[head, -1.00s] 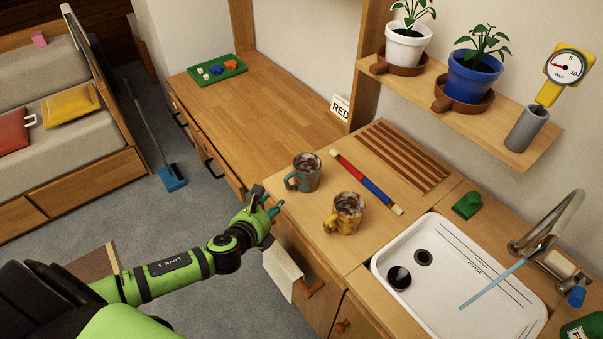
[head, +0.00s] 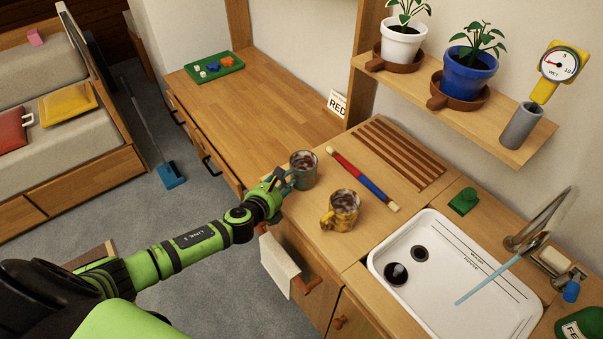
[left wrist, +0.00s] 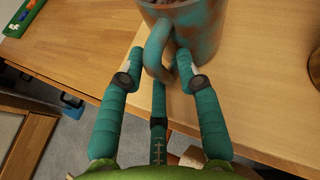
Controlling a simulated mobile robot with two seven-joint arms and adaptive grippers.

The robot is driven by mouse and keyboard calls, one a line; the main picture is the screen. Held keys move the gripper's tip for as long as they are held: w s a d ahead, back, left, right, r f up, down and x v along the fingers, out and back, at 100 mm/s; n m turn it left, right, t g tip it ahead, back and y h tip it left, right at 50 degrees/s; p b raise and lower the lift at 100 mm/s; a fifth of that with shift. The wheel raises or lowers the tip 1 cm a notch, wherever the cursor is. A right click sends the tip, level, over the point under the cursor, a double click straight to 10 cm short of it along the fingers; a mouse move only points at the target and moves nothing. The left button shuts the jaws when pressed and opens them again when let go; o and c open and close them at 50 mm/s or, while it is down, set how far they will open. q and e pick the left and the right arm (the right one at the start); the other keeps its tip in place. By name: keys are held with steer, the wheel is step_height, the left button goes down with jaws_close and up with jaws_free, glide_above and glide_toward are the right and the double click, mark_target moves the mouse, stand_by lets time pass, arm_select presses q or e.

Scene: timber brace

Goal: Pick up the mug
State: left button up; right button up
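A teal and brown mug (head: 303,170) stands upright on the wooden counter near its front edge; its handle (left wrist: 158,48) points toward my left gripper. My left gripper (head: 283,180) is at the handle. In the left wrist view my left gripper (left wrist: 160,62) has its teal fingers apart, one on each side of the handle, with a third finger below. I cannot tell whether they touch it. A second mug, yellow and brown (head: 341,211), stands upright to the right, nearer the sink. Both mugs have dark contents or stains inside. My right gripper is not in view.
A red and blue rod (head: 362,180) lies behind the mugs. A white sink (head: 455,275) with a faucet is at the right. A cloth (head: 280,264) hangs on the cabinet front below. The counter to the left (head: 255,120) is mostly clear.

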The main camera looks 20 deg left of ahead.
arm_select(q)
jaws_close()
steer(key=shift+r, duration=0.1)
steer(key=shift+r, duration=0.1)
steer(key=shift+r, duration=0.35)
step_height(320, 180, up, 8)
steer(key=shift+f+p, duration=0.15)
steer(key=shift+p, duration=0.9)
steer(key=shift+r, duration=0.7)
